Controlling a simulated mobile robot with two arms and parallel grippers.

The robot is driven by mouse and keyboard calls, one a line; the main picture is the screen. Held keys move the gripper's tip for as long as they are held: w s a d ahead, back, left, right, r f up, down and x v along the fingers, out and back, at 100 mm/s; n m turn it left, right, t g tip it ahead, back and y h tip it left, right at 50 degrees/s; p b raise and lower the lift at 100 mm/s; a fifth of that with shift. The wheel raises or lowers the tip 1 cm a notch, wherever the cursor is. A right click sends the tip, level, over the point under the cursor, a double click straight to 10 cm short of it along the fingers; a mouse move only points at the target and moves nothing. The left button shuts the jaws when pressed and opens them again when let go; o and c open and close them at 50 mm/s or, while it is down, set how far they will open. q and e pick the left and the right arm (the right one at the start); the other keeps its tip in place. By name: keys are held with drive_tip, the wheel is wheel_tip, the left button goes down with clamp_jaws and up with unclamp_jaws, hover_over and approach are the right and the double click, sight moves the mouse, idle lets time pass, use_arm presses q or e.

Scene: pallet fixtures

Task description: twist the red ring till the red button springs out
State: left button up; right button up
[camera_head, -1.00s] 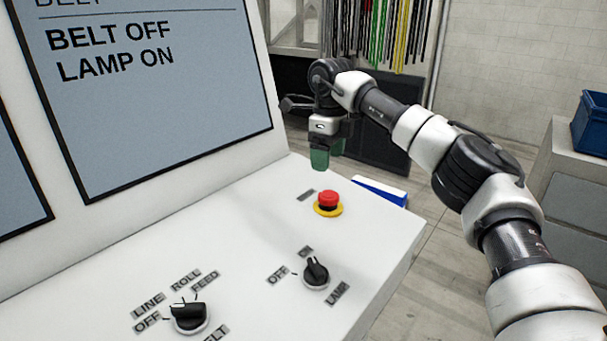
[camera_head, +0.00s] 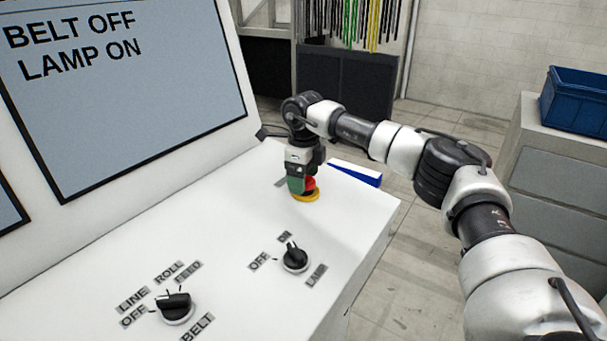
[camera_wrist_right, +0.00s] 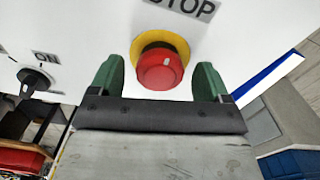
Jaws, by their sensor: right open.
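The red button (camera_head: 310,184) stands on a yellow base (camera_head: 306,197) near the panel's far right corner. In the right wrist view the red button (camera_wrist_right: 160,70) shows a small white mark, with the yellow base (camera_wrist_right: 178,42) behind it. I cannot make out a ring separate from the red head. My right gripper (camera_head: 301,186) has green fingertips and is at the button. In the right wrist view my right gripper (camera_wrist_right: 160,80) is open, one finger on each side of the red head, with gaps visible. My left gripper is not in view.
The white panel (camera_head: 232,240) also bears a lamp switch (camera_head: 295,257) and a belt switch (camera_head: 176,306). A screen (camera_head: 140,90) reading BELT OFF, LAMP ON rises at the left. A blue-edged white object (camera_head: 355,173) lies beyond the panel. A blue crate (camera_head: 580,98) stands at right.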

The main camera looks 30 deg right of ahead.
drive_tip(key=shift+c, duration=0.7)
drive_tip(key=c, duration=0.8)
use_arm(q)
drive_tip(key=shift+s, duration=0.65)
